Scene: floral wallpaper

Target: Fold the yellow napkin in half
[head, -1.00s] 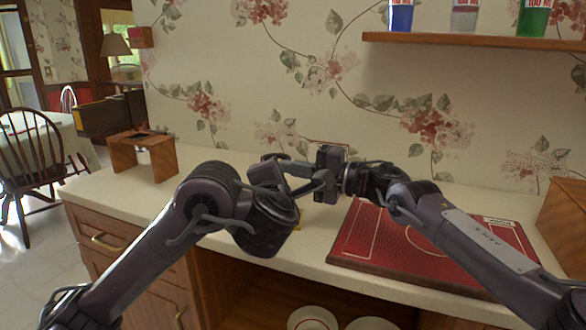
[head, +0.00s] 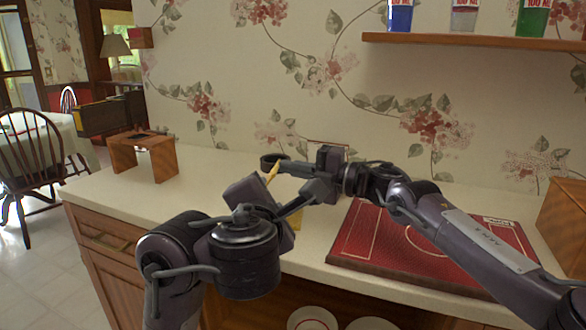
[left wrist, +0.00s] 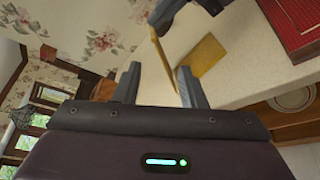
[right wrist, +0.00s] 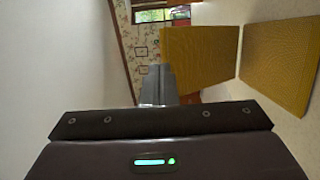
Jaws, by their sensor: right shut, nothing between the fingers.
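The yellow napkin shows as two flat panels in the right wrist view. One panel (right wrist: 280,65) lies on the counter; the other (right wrist: 200,58) stands raised. In the head view it is mostly hidden behind my arms; a thin raised strip (head: 272,172) and a bit on the counter (head: 294,223) show. My left gripper (left wrist: 160,78) is open. In the left wrist view the raised panel appears almost edge-on between its fingers, nearer the right one; contact cannot be told. My right gripper (head: 290,168) is shut and empty, beside the raised panel; its fingers (right wrist: 157,80) are together.
A red patterned board (head: 400,248) lies on the counter to the right. A small wooden stand (head: 146,152) is at the left. Plates (head: 312,319) sit in the open cabinet below.

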